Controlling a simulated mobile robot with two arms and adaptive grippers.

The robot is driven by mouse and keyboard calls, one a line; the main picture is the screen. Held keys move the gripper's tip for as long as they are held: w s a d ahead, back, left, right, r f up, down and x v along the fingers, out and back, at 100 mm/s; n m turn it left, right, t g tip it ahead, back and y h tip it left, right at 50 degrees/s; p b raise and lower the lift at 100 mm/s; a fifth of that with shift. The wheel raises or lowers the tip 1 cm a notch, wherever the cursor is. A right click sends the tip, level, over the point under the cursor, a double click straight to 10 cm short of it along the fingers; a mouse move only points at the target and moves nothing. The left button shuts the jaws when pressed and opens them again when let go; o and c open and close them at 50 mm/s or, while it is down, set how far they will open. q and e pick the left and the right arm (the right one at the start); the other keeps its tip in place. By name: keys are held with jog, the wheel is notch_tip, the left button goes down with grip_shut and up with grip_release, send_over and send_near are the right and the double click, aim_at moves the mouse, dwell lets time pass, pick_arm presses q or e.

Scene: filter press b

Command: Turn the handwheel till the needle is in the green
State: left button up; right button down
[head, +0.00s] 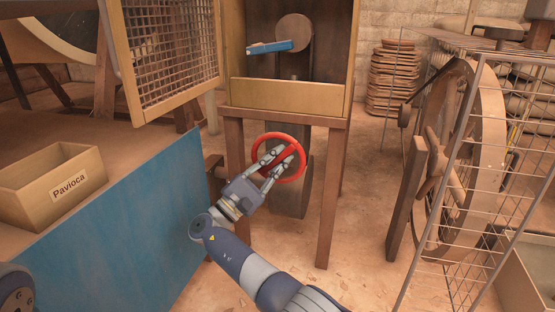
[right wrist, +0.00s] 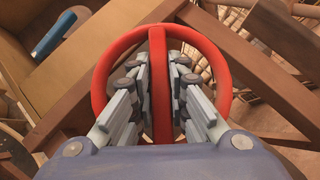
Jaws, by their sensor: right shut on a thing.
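The red handwheel (head: 302,165) is on the front of the wooden press stand, below its box. My right gripper (head: 283,157) reaches it from the front and is shut on it. In the right wrist view the two fingers (right wrist: 160,85) close from both sides on the red bar (right wrist: 158,60) that crosses the middle of the wheel's rim (right wrist: 222,65). No gauge needle or green zone can be made out in either view. My left gripper is not in view; only a dark part of my own body shows at the lower left edge.
A wooden box marked Pavloca (head: 60,180) stands on the left bench, above a blue panel (head: 120,225). A mesh door (head: 170,50) hangs open at the upper left. A blue-edged piece (head: 270,47) sits inside the press box. A wire cage (head: 460,230) around a big wheel stands right.

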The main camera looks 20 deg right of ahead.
jog(key=m+g+y, duration=0.1)
jog(key=m+g, duration=0.2)
jog(key=m, duration=0.1)
jog(key=shift+m+g+y, duration=0.8)
jog(key=shift+m+y, duration=0.3)
jog(key=shift+m, duration=0.7)
jog(key=c, duration=1.6)
grip_release()
jog(key=shift+d, duration=0.1)
jog(key=shift+o, duration=0.2)
